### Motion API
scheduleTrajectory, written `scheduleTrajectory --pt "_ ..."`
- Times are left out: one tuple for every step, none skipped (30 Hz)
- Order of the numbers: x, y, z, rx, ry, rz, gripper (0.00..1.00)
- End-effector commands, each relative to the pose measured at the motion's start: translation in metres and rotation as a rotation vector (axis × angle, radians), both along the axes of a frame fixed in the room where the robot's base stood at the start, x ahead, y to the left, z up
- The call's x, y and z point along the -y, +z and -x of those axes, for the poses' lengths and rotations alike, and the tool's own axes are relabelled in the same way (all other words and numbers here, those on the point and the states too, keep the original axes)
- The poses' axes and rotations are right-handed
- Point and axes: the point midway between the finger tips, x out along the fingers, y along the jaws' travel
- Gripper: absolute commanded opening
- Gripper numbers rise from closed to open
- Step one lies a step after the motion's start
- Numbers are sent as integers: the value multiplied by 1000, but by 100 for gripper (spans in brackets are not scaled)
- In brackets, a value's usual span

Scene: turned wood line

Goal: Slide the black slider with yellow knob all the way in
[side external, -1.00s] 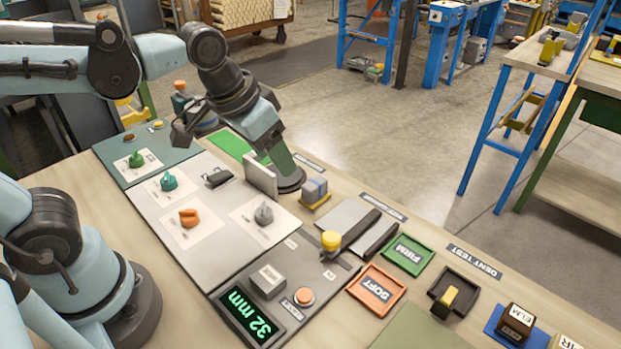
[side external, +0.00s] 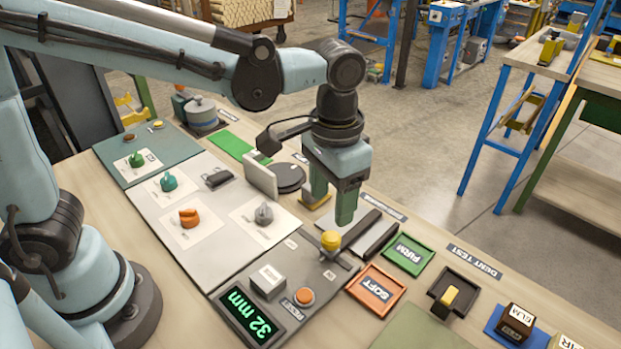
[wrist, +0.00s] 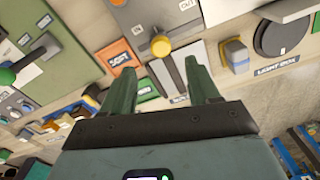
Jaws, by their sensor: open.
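The slider's yellow knob (side external: 330,240) stands on the grey panel (side external: 300,262), near its right edge. It also shows in the wrist view as a yellow knob (wrist: 160,46) with a dark slider part beside it and an OUT label nearby. The slider's exact position along its travel is hard to tell. My gripper (side external: 333,205) is open and empty, its green fingers pointing down, above and slightly behind the knob. In the wrist view the knob appears between my two fingertips (wrist: 160,66), beyond them and apart from them.
A white block (side external: 268,280), an orange button (side external: 304,296) and a green display (side external: 248,318) reading 32 mm are on the panel's near end. An orange SOFT tray (side external: 375,291) and a green FIRM tray (side external: 408,254) lie right of the knob. Rotary knobs stand to the left.

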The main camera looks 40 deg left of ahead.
Motion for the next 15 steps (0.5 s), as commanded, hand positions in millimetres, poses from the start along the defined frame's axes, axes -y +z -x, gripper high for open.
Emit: scheduleTrajectory --pt "0 -8 0 0 0 0 60" --pt "0 -13 0 1 0 0 60" --pt "0 -19 0 1 0 0 60" --pt "0 -23 0 1 0 0 60" --pt "0 -28 0 1 0 0 60" --pt "0 -34 0 1 0 0 60" --pt "0 -38 0 1 0 0 60" --pt "0 -43 0 1 0 0 60" --pt "0 -48 0 1 0 0 60" --pt "0 -52 0 1 0 0 60" --pt "0 -56 0 2 0 1 60" --pt "0 -61 0 2 0 1 60" --pt "0 -64 0 2 0 1 60" --pt "0 -67 0 2 0 1 60" --pt "0 -70 0 2 0 1 60"
